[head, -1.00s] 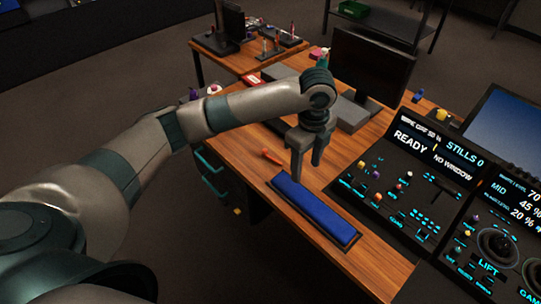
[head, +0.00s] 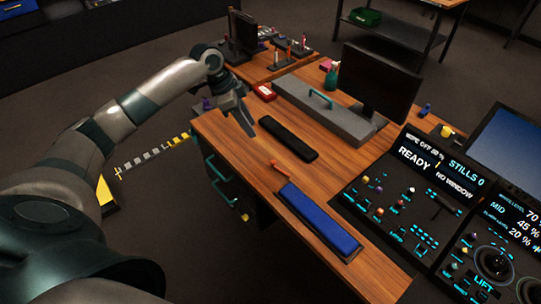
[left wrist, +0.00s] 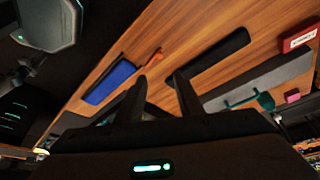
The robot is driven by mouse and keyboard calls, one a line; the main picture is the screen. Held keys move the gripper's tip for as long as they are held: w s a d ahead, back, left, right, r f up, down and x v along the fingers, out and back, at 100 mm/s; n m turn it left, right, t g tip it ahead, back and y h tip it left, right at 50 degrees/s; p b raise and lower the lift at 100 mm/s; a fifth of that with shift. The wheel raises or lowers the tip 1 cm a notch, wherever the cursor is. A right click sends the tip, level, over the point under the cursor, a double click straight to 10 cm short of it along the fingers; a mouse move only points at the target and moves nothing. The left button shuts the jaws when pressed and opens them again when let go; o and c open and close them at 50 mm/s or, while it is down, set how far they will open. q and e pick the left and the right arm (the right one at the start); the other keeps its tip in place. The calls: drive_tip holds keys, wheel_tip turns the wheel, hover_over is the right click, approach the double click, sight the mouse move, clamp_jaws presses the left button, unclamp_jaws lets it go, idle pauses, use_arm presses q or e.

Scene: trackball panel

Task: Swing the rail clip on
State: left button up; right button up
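No part that I can surely name as the rail clip shows. A small orange lever-like piece (head: 281,169) lies near the desk's left edge, by the end of the blue pad (head: 318,222); the piece also shows in the left wrist view (left wrist: 154,57). The dark control panel (head: 345,190) with small knobs and lit labels is at right. My left gripper (head: 250,131) is over the desk's left edge, left of the black pad (head: 288,138) and apart from the orange piece. In the left wrist view its fingers (left wrist: 160,76) are spread with nothing between them. My right gripper is out of view.
A long grey case (head: 345,122) with a teal handle lies behind the black pad, before a dark monitor (head: 380,82). A red box (head: 264,92) sits near the back. Teal drawer handles (head: 218,172) stick out below the desk's left edge.

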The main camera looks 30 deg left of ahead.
sight(273, 161)
use_arm(q)
drive_tip(key=shift+f, duration=0.15)
drive_tip(key=p+x, duration=0.4)
drive_tip(key=x, duration=1.1)
drive_tip(key=shift+d+f, duration=0.1)
drive_tip(key=shift+f, duration=0.15)
drive_tip(key=shift+x, duration=0.85)
clamp_jaws()
